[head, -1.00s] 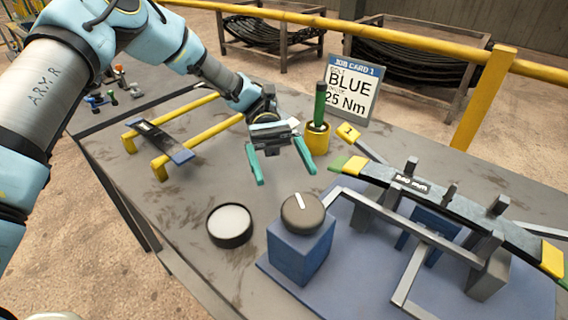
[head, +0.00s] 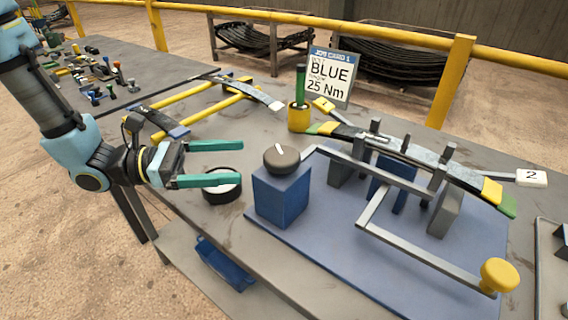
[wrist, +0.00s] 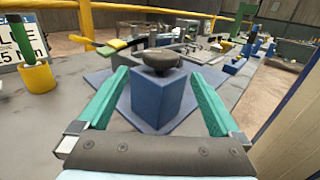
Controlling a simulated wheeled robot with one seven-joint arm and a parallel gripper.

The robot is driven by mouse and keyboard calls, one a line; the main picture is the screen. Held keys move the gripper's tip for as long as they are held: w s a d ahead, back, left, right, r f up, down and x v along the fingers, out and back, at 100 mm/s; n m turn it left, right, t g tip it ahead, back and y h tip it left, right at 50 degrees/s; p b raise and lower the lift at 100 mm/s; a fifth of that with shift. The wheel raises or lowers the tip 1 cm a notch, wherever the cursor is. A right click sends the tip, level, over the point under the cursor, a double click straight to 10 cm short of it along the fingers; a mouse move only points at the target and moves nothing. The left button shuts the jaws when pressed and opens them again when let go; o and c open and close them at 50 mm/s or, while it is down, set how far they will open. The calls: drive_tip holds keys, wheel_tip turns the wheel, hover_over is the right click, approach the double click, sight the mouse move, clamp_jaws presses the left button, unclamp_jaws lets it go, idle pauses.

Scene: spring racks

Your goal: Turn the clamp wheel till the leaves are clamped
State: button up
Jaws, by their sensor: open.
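A dark round wheel (head: 281,159) with a white mark on top sits on a blue block (head: 281,197) at the front left of the blue fixture plate. Dark leaves (head: 405,152) with yellow and green ends lie across the fixture between grey posts (head: 437,178). My gripper (head: 240,163) is open and empty, left of the wheel at about its height, its green fingers pointing toward it. In the wrist view the wheel (wrist: 160,60) appears centred between and beyond the fingertips, not touched. Whether the leaves are pressed tight cannot be told.
A black round dish (head: 224,190) stands under the fingers. A grey bar with a yellow knob (head: 499,275) reaches out at the front right. A yellow cup (head: 299,117) with a green handle and a job card (head: 330,78) stand behind. Yellow rails (head: 205,100) lie at the back left.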

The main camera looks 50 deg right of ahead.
sight(282, 153)
drive_tip(key=p+x, duration=0.2)
drive_tip(key=x, duration=0.7)
drive_tip(key=shift+s+d, duration=0.25)
drive_tip(key=shift+s, duration=0.05)
drive_tip(key=c, duration=1.2)
drive_tip(key=shift+w+r+m+g+y+p, duration=0.1)
drive_tip(key=shift+m+g+y+p, duration=0.3)
drive_tip(key=shift+m+g+y, duration=0.35)
drive_tip(key=m+g+y, duration=0.1)
drive_tip(key=m+y, duration=0.1)
drive_tip(key=y, duration=0.1)
drive_tip(key=m+g+y, duration=0.1)
drive_tip(key=m+y, duration=0.1)
drive_tip(key=y, duration=0.1)
drive_tip(key=shift+g+p, duration=0.35)
drive_tip(key=m+y, duration=0.2)
drive_tip(key=y, duration=0.2)
drive_tip(key=m+y, duration=0.3)
drive_tip(key=y, duration=0.1)
drive_tip(key=shift+m+y, duration=0.25)
